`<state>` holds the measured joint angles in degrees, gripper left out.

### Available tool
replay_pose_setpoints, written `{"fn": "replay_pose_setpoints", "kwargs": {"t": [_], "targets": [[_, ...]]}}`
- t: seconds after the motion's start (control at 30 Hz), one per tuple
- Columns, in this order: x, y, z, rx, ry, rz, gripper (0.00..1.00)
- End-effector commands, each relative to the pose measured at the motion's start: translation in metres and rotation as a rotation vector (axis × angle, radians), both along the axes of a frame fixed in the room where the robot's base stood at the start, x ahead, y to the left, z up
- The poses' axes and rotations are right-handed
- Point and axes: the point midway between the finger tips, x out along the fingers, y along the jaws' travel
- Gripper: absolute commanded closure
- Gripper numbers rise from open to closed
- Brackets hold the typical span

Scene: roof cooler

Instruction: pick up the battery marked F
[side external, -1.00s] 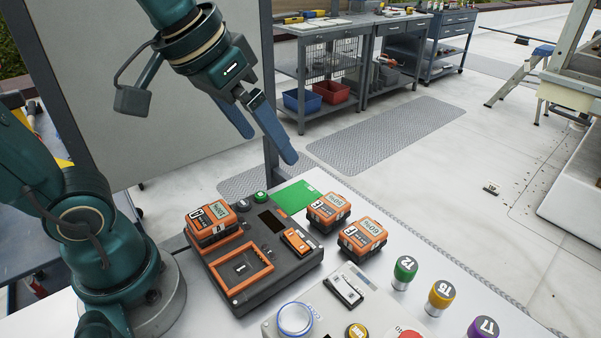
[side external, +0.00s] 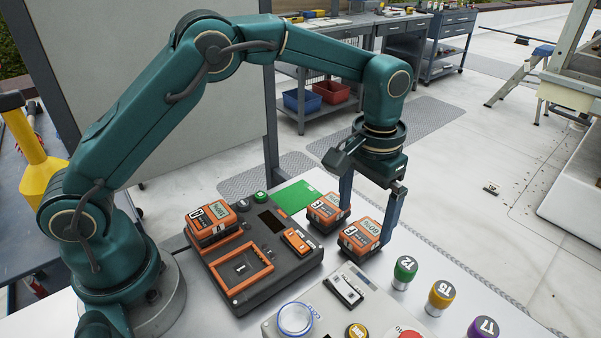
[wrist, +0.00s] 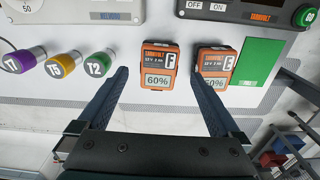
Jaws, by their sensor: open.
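The battery marked F (side external: 362,238) is an orange and dark block reading 60%, standing on the light table right of the charger. In the wrist view the F battery (wrist: 158,68) lies between my two finger lines. My gripper (side external: 367,222) is open and points down above it, with its fingers spread to either side. In the wrist view my gripper (wrist: 160,76) is empty. Its right finger overlaps the lower edge of the neighbouring battery marked E (wrist: 215,64); I cannot tell whether they touch. In the side view the E battery (side external: 325,209) stands just behind F.
The dark charger (side external: 235,284) carries another orange battery (side external: 210,217) at its back left. A green patch (side external: 296,196) lies behind. Capped cylinders, green (side external: 404,268), yellow (side external: 440,294) and purple (side external: 483,327), stand to the right.

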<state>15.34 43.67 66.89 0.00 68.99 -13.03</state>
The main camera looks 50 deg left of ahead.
Motion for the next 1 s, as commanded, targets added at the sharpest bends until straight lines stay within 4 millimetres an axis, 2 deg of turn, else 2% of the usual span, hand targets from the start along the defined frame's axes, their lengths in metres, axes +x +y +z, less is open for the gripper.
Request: {"fn": "replay_pose_setpoints", "kwargs": {"t": [0.4,0.77,0.87,1.0], "targets": [[-0.003,-0.001,-0.047,0.002,0.011,-0.006,0.0],[-0.002,-0.001,-0.054,0.002,0.008,-0.006,0.0],[-0.002,-0.001,-0.053,0.002,0.008,-0.006,0.34],[-0.002,-0.002,-0.053,0.001,0.008,-0.006,0.88]]}}
